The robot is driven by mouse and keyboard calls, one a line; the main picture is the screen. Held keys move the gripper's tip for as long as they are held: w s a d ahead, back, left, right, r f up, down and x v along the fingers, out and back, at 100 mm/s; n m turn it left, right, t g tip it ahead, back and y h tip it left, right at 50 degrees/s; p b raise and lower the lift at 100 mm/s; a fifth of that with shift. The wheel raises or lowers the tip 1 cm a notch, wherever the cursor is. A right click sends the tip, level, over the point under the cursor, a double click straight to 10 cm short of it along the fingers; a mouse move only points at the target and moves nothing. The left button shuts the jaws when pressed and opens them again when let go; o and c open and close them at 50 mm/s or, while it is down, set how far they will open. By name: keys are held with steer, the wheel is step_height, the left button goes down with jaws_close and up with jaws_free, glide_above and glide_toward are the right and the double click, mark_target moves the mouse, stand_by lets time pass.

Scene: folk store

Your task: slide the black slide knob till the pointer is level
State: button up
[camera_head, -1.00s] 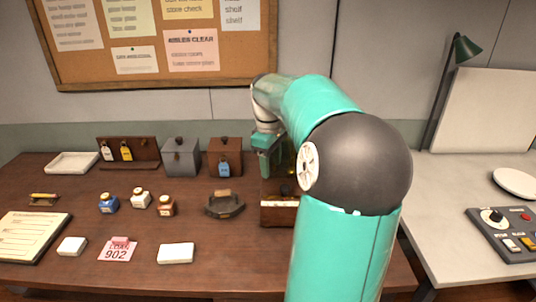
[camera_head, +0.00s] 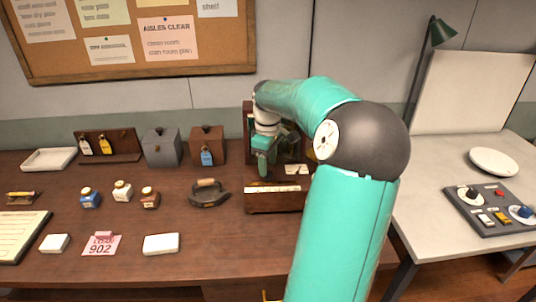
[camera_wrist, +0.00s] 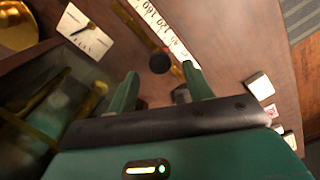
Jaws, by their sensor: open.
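The scale is a brown wooden box (camera_head: 275,203) with a white number strip along its front. In the wrist view the black slide knob (camera_wrist: 160,63) is a round black ball beside the number strip (camera_wrist: 160,27). My gripper (camera_wrist: 160,71) is open, its two green fingers apart with the knob showing between and just beyond their tips. I cannot tell whether they touch it. In the head view my gripper (camera_head: 268,163) is over the box and hides the knob. A white card with a dark pointer (camera_wrist: 85,29) shows; I cannot tell whether the pointer is level.
A brass pan (camera_wrist: 17,24) is at the wrist view's corner. White blocks (camera_head: 161,244) lie in front. A control panel (camera_head: 492,210) is on the right table.

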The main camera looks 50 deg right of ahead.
mark_target(268, 172)
steer(key=shift+f, duration=2)
steer(key=c, duration=0.7)
